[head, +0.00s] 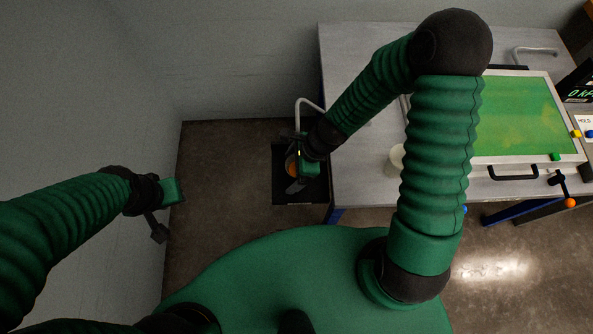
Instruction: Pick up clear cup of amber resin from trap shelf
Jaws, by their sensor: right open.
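The amber resin cup (291,165) shows only as a small orange patch, mostly hidden by my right gripper. It is at the dark trap shelf (316,196), low beside the left end of the table. My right gripper (297,182) is open, reaching down over the shelf right at the cup. I cannot tell whether its fingers are around the cup or touching it. My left gripper (158,228) hangs out at the left over the floor, away from the shelf. Its jaw opening cannot be made out.
The grey table (350,190) stands right of the shelf, its left edge close to my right wrist. A pale hose (306,103) curves above the shelf. A green-filled framed bath (520,115) and a white round container (396,160) are on the table. Walls close the left and back.

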